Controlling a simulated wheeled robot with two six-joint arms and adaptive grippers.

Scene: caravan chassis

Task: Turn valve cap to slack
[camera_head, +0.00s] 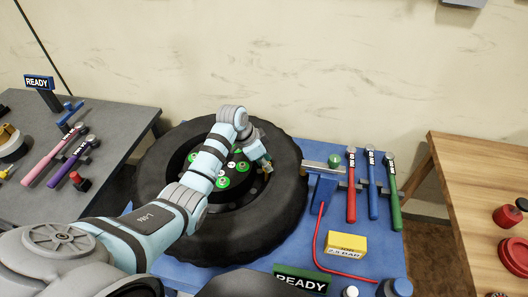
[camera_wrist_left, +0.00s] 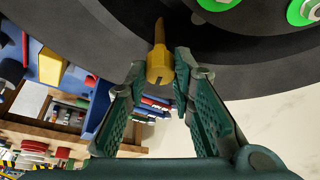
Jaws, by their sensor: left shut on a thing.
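The black tyre (camera_head: 262,222) lies flat on the blue bench, with green-ringed nuts (camera_head: 223,182) on its hub. The valve cap (camera_wrist_left: 160,68) is small and brass-yellow, with a thin stem end pointing up in the left wrist view, against the dark wheel. My left gripper (camera_wrist_left: 160,62) is shut on the valve cap, with one green finger on each side of it. In the head view my left arm reaches over the hub, and the left gripper (camera_head: 264,160) is at the wheel's right inner side. My right gripper is not in view.
The blue bench (camera_head: 375,238) also holds several hammers (camera_head: 372,188), a red hose (camera_head: 316,240), a yellow box (camera_head: 346,247) and a READY sign (camera_head: 300,281). A grey table (camera_head: 117,120) with tools stands left, a wooden table (camera_head: 468,185) right.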

